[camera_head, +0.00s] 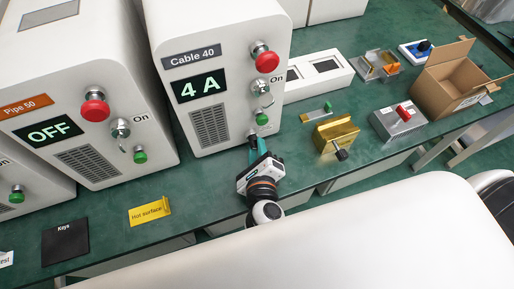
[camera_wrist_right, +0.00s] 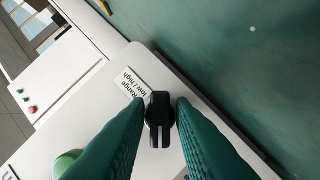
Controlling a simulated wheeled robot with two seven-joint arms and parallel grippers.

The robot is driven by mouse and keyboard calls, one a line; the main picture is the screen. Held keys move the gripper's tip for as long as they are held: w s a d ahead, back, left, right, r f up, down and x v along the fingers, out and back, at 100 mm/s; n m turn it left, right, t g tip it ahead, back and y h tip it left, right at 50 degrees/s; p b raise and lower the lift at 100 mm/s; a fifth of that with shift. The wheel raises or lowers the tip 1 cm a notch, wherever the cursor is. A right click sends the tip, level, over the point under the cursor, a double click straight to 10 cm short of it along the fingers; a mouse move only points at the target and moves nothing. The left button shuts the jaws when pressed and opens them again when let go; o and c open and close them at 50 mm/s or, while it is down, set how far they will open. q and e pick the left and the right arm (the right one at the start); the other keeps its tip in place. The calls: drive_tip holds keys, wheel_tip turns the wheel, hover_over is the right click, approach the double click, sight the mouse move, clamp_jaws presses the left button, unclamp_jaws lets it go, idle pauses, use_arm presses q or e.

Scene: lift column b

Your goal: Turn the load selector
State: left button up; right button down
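A black knob (camera_wrist_right: 160,118) with a narrow grip bar is on the white front panel in the right wrist view. The label (camera_wrist_right: 131,84) beside it reads "Range low / high". My right gripper (camera_wrist_right: 161,101) has one teal finger on each side of the knob, with thin gaps between fingers and knob. In the head view my right gripper (camera_head: 256,152) reaches the lower front of the white "Cable 40" unit (camera_head: 183,57), whose display (camera_head: 200,88) reads "4 A". My left gripper is not in view.
The Cable 40 unit has a red button (camera_head: 267,62) and a green button (camera_head: 262,119). The "Pipe 50" unit (camera_head: 60,75) stands to its left, showing "OFF". A yellow block (camera_head: 335,135), a finned block (camera_head: 398,122) and an open carton (camera_head: 455,80) are on the green bench at right.

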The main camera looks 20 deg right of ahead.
drive_tip(key=shift+r+m+y+p, duration=0.25)
drive_tip(key=shift+m+p, duration=0.25)
drive_tip(key=shift+p, duration=0.4)
drive_tip(key=m+y+p, duration=0.1)
drive_tip(key=m+p, duration=0.1)
drive_tip(key=p, duration=0.1)
drive_tip(key=shift+d+r+g+y, duration=0.1)
drive_tip(key=shift+g+y, duration=0.15)
drive_tip(key=shift+g, duration=0.15)
drive_tip(key=m+y+p, duration=0.2)
drive_tip(key=m+p, duration=0.1)
drive_tip(key=p, duration=0.1)
drive_tip(key=shift+d, duration=0.1)
drive_tip(key=m+y+p, duration=0.1)
drive_tip(key=m+y, duration=0.1)
drive_tip(key=shift+m+p, duration=0.35)
drive_tip(key=shift+m, duration=0.05)
drive_tip(key=shift+d+f+m+y, duration=0.1)
drive_tip(key=shift+f+m+y, duration=0.15)
drive_tip(key=shift+m+y, duration=0.85)
drive_tip(key=shift+m, duration=0.6)
drive_tip(key=shift+t, duration=0.3)
